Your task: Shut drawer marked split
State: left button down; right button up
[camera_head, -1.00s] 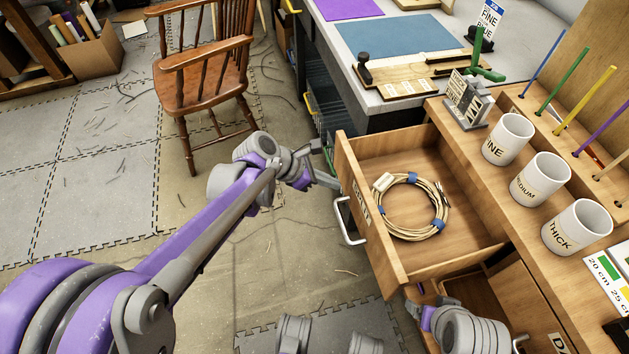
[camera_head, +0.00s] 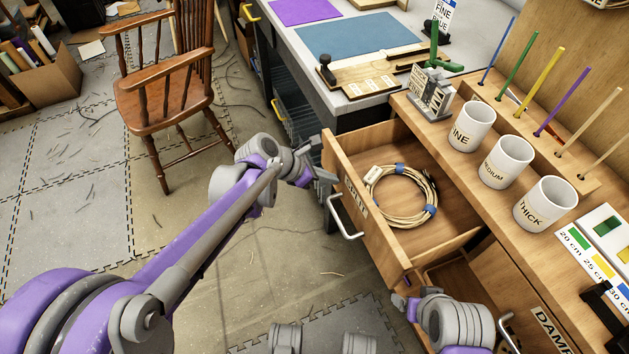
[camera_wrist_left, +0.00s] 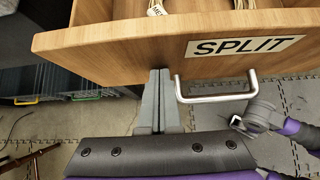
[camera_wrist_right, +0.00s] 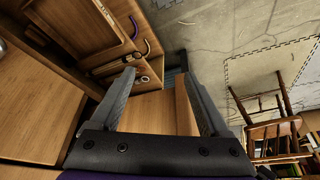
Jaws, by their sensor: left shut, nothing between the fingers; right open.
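The wooden drawer marked SPLIT (camera_head: 362,215) stands partly pulled out of the bench, with a tied coil of cane (camera_head: 400,218) inside. Its label (camera_wrist_left: 246,46) and metal bar handle (camera_wrist_left: 215,98) show in the left wrist view. My left gripper (camera_head: 325,178) is shut and empty, its fingertips (camera_wrist_left: 160,74) at the drawer front, just left of the handle and not around it. Whether they press on the wood is hard to tell. My right gripper (camera_wrist_right: 156,78) is open and empty, low by the near corner of the drawer; its fingers are mostly hidden in the head view.
Three labelled cups (camera_head: 505,162) and a rack of coloured rods (camera_head: 548,118) stand on the bench top. Another drawer or door front (camera_head: 520,305) lies near my right arm. A wooden chair (camera_head: 165,95) stands at the left; the floor between is mostly clear.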

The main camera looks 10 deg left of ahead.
pick_arm(q)
jog(key=w+d, duration=0.3)
jog(key=d, duration=0.3)
jog(key=w+d, duration=0.4)
jog(key=d, duration=0.2)
jog(key=w+d+p, duration=0.1)
jog(key=w+d, duration=0.2)
jog(key=d, duration=0.3)
jog(key=shift+w+d, duration=0.1)
jog(key=shift+w, duration=0.1)
pick_arm(e)
jog(key=shift+v, duration=0.8)
pick_arm(q)
jog(key=shift+d+r, duration=0.1)
jog(key=shift+d, duration=0.05)
pick_arm(e)
jog(key=shift+w, duration=0.15)
